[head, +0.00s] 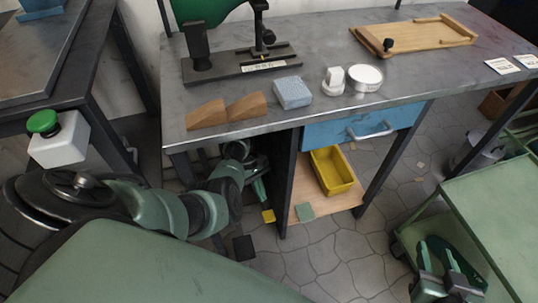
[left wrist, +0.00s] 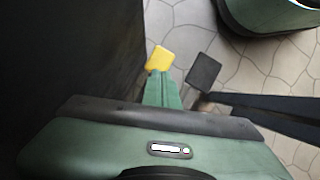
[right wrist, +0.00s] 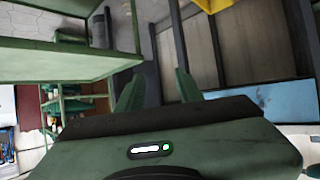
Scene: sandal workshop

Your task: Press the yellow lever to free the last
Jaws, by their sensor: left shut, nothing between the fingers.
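A small yellow pad (head: 268,216), the only yellow lever-like part I see, sits low by the bench's dark leg. It also shows in the left wrist view (left wrist: 160,58), just beyond the fingertips. My left gripper (head: 262,190) is shut and empty under the bench, pointing down at the yellow pad; I cannot tell whether they touch. My right gripper (head: 447,268) is open and empty at the lower right; its parted fingers show in the right wrist view (right wrist: 158,92). A green shape (head: 208,10), possibly the last, is cut off above the black stand (head: 240,66).
The grey bench (head: 330,115) bears wooden wedges (head: 228,110), a blue block (head: 293,92) and a wooden board (head: 425,35). A yellow bin (head: 333,170) stands beneath. A green cart (head: 500,210) is at right.

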